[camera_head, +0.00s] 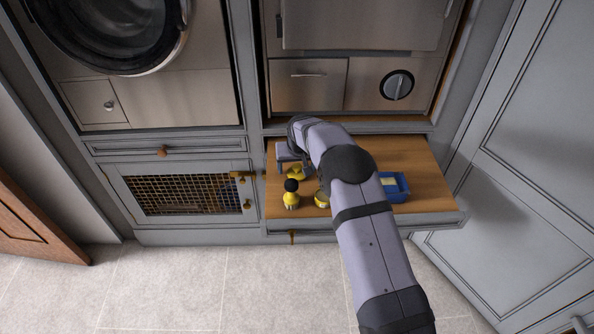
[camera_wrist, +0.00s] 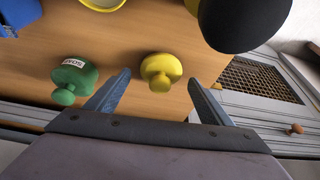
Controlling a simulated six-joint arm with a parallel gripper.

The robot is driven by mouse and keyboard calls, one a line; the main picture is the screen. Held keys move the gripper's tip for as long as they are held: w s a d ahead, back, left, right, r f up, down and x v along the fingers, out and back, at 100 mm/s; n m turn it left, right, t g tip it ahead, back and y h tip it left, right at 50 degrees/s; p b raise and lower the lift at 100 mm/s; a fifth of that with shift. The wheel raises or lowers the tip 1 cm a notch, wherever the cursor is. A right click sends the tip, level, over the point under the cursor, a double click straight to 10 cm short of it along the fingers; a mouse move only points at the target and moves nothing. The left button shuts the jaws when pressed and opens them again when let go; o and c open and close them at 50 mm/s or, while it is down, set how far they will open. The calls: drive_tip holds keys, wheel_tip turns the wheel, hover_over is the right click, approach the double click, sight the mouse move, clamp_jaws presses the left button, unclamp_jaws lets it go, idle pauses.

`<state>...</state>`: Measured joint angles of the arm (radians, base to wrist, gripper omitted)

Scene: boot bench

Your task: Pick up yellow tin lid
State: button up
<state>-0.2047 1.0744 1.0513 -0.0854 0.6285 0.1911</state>
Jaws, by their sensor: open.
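The yellow tin lid (camera_wrist: 161,66), a round disc with a knob, lies on the wooden pull-out board. In the wrist view it is ahead of my gripper (camera_wrist: 158,81), in line with the gap between the fingertips. The fingers are open and empty, and I cannot tell how far above the board they are. In the head view the lid (camera_head: 296,173) shows beside my gripper (camera_head: 284,160), partly hidden by my arm. A green lid (camera_wrist: 74,78) with a white label lies left of the left finger in the wrist view.
A yellow bottle with a black round top (camera_head: 291,195) stands near the board's front left. An open yellow tin (camera_head: 322,199) is right of it, partly behind my arm. A blue box (camera_head: 397,191) sits on the right. The wooden board (camera_head: 425,165) is bare at right.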

drive_tip(key=shift+w+f, duration=0.1)
drive_tip(key=shift+f, duration=0.1)
drive_tip(key=c, duration=1.1)
drive_tip(key=shift+r, duration=0.1)
